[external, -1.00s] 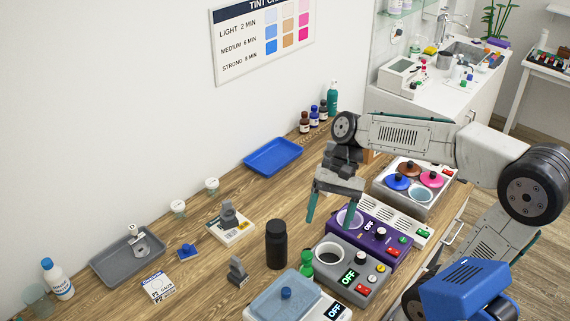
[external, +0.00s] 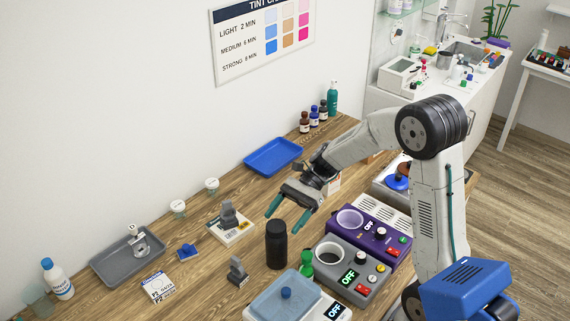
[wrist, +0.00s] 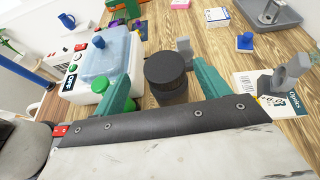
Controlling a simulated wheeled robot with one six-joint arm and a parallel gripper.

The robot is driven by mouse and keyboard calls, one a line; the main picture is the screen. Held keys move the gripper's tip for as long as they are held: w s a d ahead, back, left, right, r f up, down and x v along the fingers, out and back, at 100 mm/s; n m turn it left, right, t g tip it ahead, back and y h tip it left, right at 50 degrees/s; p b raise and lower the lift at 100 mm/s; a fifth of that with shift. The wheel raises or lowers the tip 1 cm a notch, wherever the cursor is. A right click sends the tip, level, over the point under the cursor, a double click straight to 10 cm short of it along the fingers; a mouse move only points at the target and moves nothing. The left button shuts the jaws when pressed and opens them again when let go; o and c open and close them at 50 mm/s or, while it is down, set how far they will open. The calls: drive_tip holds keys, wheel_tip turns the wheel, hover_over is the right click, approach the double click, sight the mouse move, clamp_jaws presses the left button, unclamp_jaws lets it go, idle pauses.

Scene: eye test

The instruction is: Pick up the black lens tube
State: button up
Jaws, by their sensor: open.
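The black lens tube (external: 276,244) stands upright on the wooden table in the external view. In the wrist view the black lens tube (wrist: 167,77) shows its round top between my two green fingers. My gripper (external: 285,213) is open, with its fingers above and just behind the tube and pointing down toward the left. In the wrist view my gripper (wrist: 165,90) has one finger on each side of the tube, with gaps between. The fingers do not appear to touch it.
A white device with a blue lid (external: 286,300) is in front. A blue tray (external: 273,156) lies behind.

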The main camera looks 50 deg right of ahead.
sight(278, 223)
drive_tip(key=x, duration=0.5)
drive_tip(key=shift+w+a+f, duration=0.1)
drive_tip(key=shift+w+a, duration=0.1)
drive_tip(key=shift+a, duration=0.05)
drive_tip(key=c, duration=1.4)
